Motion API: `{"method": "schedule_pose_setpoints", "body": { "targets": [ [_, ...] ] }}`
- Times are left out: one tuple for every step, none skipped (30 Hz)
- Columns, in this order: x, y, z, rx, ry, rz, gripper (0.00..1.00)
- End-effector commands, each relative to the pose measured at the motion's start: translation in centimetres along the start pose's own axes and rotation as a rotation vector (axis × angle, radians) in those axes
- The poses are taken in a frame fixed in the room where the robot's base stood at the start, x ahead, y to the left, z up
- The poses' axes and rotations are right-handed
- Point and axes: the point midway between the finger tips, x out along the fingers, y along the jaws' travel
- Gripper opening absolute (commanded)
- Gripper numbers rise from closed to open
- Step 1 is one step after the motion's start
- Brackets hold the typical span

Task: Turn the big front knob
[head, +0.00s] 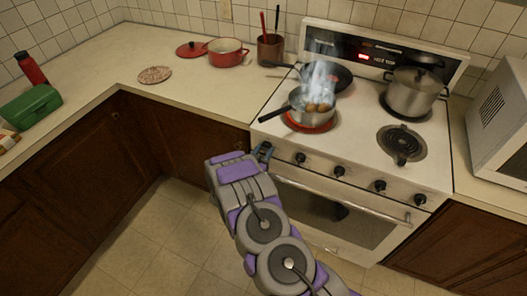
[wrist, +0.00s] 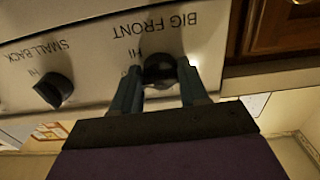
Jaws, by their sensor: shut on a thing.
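The big front knob (wrist: 159,68) is a round black knob on the white stove panel, under the upside-down label BIG FRONT in the wrist view. My gripper (wrist: 157,76) has one finger on each side of it and is shut on it. In the head view my gripper (head: 264,152) is at the left end of the stove's front panel and hides that knob. A saucepan (head: 296,112) with brown food smokes on the front left burner (head: 312,127), which glows red.
The small back knob (wrist: 54,90) sits beside it in the wrist view. Other knobs (head: 338,171) line the panel above the oven handle (head: 345,201). The saucepan's handle (head: 273,114) points left above my gripper. A pan and a lidded pot (head: 413,93) stand behind; the front right burner (head: 401,143) is bare.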

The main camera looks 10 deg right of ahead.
Motion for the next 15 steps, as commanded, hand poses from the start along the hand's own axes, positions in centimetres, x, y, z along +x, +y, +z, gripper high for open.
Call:
{"method": "schedule_pose_setpoints", "body": {
  "targets": [
    [-0.05, -0.10, -0.20, -0.018, 0.000, -0.003, 0.13],
    [-0.06, -0.10, -0.21, -0.031, -0.001, -0.003, 0.13],
    [-0.08, -0.09, -0.18, -0.049, -0.001, -0.003, 0.13],
    [-0.08, -0.08, -0.15, -0.059, -0.002, -0.003, 0.13],
    [-0.09, -0.09, -0.11, -0.068, -0.002, -0.003, 0.13],
    [-0.09, -0.10, -0.04, -0.073, -0.002, -0.003, 0.13],
    [-0.09, -0.11, 0.01, -0.074, -0.002, -0.003, 0.13],
    [-0.09, -0.11, 0.04, -0.074, -0.002, -0.003, 0.13],
    [-0.09, -0.13, 0.05, -0.073, -0.002, -0.004, 0.13],
    [-0.09, -0.14, 0.05, -0.073, -0.002, -0.004, 0.13],
    [-0.09, -0.15, 0.05, -0.072, -0.001, -0.004, 0.13],
    [-0.09, -0.16, 0.05, -0.072, -0.001, -0.004, 0.13],
    [-0.09, -0.16, 0.05, -0.072, -0.001, -0.004, 0.44],
    [-0.09, -0.17, 0.05, -0.072, -0.001, -0.004, 0.47],
    [-0.09, -0.18, 0.04, -0.072, -0.001, -0.004, 0.51]
  ]
}}
